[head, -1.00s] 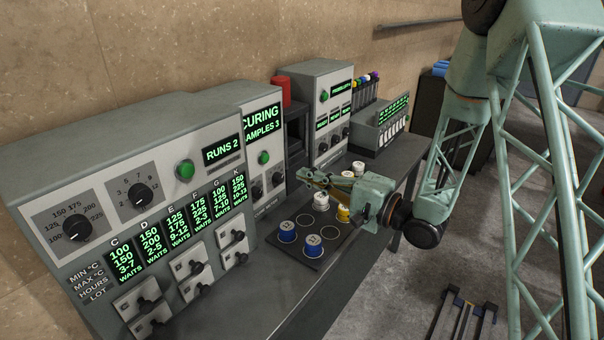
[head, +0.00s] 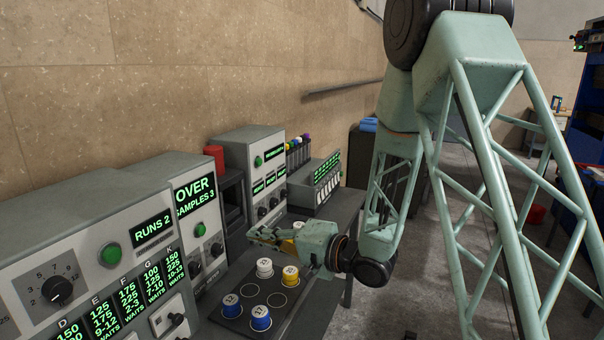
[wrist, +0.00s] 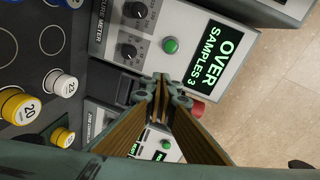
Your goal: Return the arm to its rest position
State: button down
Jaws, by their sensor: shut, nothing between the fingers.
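My gripper (head: 264,236) is shut and empty. In the head view it reaches left over the bench, above the tray of capped samples and in front of the curing machine. In the wrist view its fingers (wrist: 160,88) meet in front of the curing machine's panel. My arm bends down from the upper right to the wrist. The curing machine's display (head: 195,195) reads OVER, SAMPLES 3, and it also shows in the wrist view (wrist: 216,62).
The dark sample tray (head: 235,322) holds white, yellow and blue caps. A control cabinet (head: 80,260) with RUNS 2 stands at left. A grey machine (head: 252,150) and a rack of tubes (head: 298,150) stand behind. A red cylinder (head: 215,155) stands near the curing machine. Floor is open at right.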

jog(key=w+d+r+n+t+h, duration=0.1)
jog(key=d+r+h, duration=0.3)
jog(key=d, duration=0.4)
jog(key=w+d+r+t+h, duration=0.1)
jog(key=d+r+t+h, duration=0.2)
jog(key=d, duration=0.5)
jog(key=s+d+r+g+h, duration=0.1)
jog(key=s+d+r+h, duration=0.2)
jog(key=s+d, duration=0.3)
jog(key=s+d+r+g+h, duration=0.1)
jog(key=s+d+r+h, duration=0.2)
jog(key=s+d, duration=0.3)
jog(key=s+d+r+n+g+h, duration=0.15)
jog(key=s+d, duration=0.25)
jog(key=s, duration=0.4)
jog(key=s+d+m+g, duration=0.15)
jog(key=s+d, duration=0.25)
jog(key=s, duration=0.4)
jog(key=s+a+n+g, duration=0.2)
jog(key=s+g, duration=0.1)
jog(key=s, duration=1.8)
jog(key=shift+s+f+n, duration=0.25)
jog(key=shift+s+n, duration=0.1)
jog(key=shift+n, duration=0.05)
jog(key=shift+w+y, duration=0.15)
jog(key=shift+y, duration=0.1)
